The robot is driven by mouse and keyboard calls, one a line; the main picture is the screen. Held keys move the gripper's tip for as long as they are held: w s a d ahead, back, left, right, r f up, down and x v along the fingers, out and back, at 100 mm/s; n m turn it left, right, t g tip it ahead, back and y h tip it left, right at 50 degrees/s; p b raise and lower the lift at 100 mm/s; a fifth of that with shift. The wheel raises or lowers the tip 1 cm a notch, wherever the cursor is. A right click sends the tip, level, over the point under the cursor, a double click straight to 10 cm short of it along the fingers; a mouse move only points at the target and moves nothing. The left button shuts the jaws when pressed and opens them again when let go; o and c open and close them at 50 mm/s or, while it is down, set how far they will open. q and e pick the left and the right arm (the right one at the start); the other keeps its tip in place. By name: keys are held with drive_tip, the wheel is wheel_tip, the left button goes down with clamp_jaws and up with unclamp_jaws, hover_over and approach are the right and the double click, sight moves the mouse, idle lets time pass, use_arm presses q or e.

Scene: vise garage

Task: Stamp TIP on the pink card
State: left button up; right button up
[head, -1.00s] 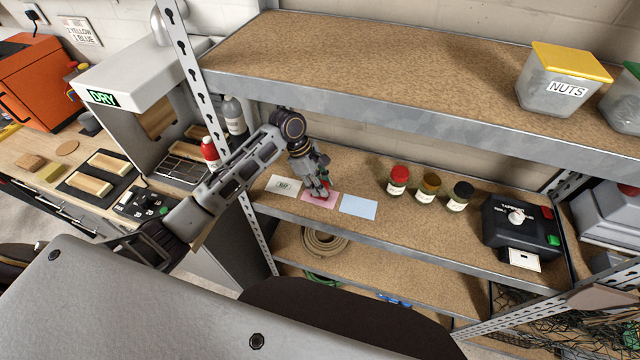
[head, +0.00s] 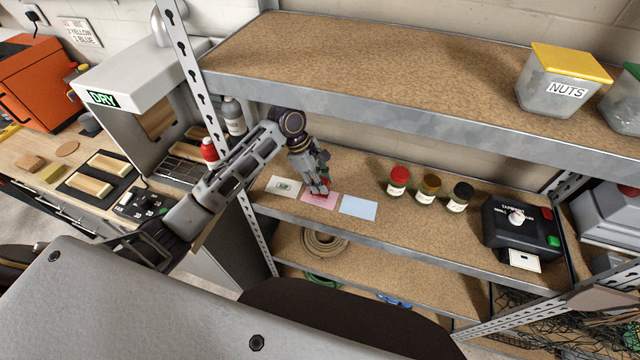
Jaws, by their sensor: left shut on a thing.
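The pink card (head: 327,200) lies flat on the middle shelf board, between a pale stamped card (head: 284,187) on its left and a light blue card (head: 359,207) on its right. The gripper hides much of the stamp and part of the card. No mark can be made out on the visible part of the pink card. My right gripper is not in view.
Jars with red (head: 399,178), amber (head: 429,186) and black (head: 461,194) lids stand right of the cards. A black box device (head: 520,226) stands farther right. The upper shelf (head: 400,75) overhangs behind my arm. A shelf upright (head: 200,80) stands left.

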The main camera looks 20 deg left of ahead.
use_arm(q)
drive_tip(key=shift+r, duration=2.6)
drive_tip(key=shift+s+f, duration=0.1)
